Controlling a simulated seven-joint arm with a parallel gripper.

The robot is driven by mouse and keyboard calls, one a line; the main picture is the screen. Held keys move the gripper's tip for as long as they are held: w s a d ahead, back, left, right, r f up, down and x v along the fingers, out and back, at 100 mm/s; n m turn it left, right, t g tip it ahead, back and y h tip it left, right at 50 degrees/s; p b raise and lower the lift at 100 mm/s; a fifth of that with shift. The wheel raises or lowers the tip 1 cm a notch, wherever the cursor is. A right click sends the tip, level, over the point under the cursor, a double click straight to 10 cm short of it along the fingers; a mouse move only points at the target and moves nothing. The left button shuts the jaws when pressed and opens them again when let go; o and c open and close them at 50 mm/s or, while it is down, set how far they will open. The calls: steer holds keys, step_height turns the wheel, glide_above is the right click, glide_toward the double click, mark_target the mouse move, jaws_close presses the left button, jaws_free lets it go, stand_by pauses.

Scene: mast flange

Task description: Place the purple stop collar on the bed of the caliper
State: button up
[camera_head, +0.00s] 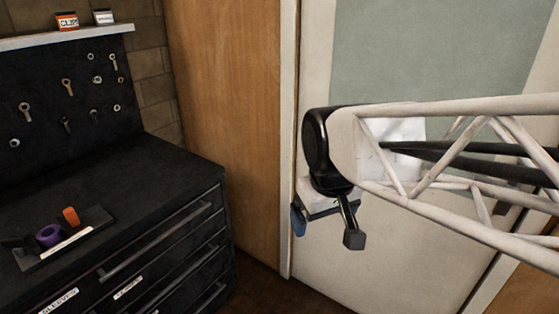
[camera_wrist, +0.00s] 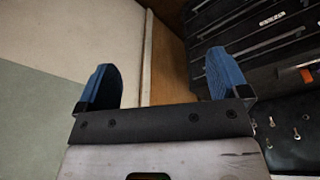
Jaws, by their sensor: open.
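The purple stop collar (camera_head: 49,235) is a small thick ring at the left of the head view. It sits at a low black fixture (camera_head: 92,222) on the cabinet top. This fixture has a pale strip along its front and an orange piece (camera_head: 71,216) at its back; it looks like the caliper, but its parts are too small and dark to be sure. I cannot tell whether the collar rests on its bed or beside it. My gripper (camera_head: 298,220) hangs before the pale door, well right of the cabinet. In the wrist view its blue fingers (camera_wrist: 162,80) are wide apart and empty.
The black drawer cabinet (camera_head: 150,175) has labelled drawers and much bare top. A dark tool board (camera_head: 60,100) with hanging parts stands behind it, under a shelf (camera_head: 70,37) with two small boxes. A wooden panel (camera_head: 225,120) and pale door (camera_head: 320,265) lie behind my arm.

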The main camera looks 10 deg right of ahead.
steer(key=s+d+f+m, duration=0.2)
steer(key=s+d+f, duration=0.1)
steer(key=s, duration=0.3)
steer(key=shift+s+m, duration=0.15)
steer(key=shift+m, duration=0.15)
